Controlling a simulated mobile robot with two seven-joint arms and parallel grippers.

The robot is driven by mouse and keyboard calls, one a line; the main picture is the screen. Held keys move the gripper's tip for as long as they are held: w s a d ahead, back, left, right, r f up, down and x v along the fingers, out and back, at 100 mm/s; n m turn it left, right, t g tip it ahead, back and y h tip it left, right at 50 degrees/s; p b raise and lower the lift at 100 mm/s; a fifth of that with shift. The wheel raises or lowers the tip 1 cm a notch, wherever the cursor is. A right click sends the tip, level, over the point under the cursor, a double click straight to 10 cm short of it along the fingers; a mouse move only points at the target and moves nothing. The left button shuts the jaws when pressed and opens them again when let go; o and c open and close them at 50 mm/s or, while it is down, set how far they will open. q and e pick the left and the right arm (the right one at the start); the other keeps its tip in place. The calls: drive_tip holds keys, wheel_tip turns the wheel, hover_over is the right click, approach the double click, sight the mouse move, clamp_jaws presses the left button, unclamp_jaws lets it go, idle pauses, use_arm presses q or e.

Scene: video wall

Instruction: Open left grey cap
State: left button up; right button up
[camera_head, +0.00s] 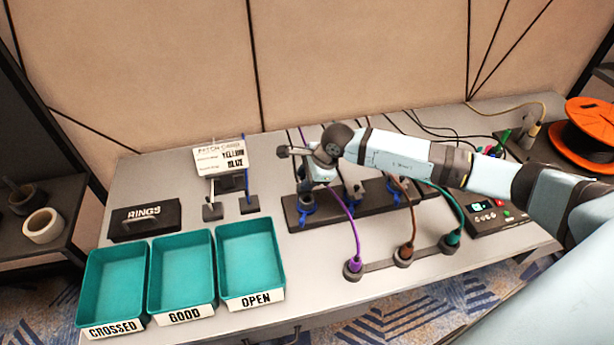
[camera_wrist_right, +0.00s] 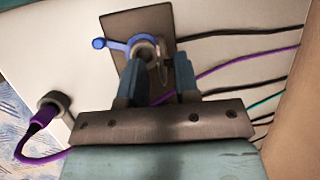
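The left socket with its grey round cap (camera_wrist_right: 146,50) and blue lever (camera_wrist_right: 112,44) sits on a dark base plate (camera_wrist_right: 118,25) in the right wrist view. In the head view, its blue lower part (camera_head: 306,207) shows at the left end of the dark rail. My right gripper (camera_head: 307,188) points down over this socket and partly hides it. Contact with the cap cannot be told. My left gripper is out of view.
Purple (camera_head: 353,264), brown (camera_head: 404,252) and green (camera_head: 450,241) cable plugs stand in front of the rail.

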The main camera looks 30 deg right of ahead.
clamp_jaws()
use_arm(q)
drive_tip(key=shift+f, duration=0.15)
use_arm(e)
drive_tip(key=shift+w, duration=0.1)
drive_tip(key=shift+w+d+g+y+b, duration=0.2)
drive_tip(key=shift+w+g+y+b, duration=0.1)
drive_tip(key=shift+w+g+b, duration=0.55)
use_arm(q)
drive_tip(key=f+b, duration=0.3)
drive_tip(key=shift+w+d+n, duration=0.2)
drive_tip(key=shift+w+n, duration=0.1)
use_arm(e)
drive_tip(key=w+g, duration=0.1)
drive_tip(key=g, duration=0.1)
drive_tip(key=w+m+g+y, duration=0.1)
drive_tip(key=g, duration=0.1)
drive_tip(key=shift+w+d, duration=0.2)
drive_tip(key=shift+d, duration=0.15)
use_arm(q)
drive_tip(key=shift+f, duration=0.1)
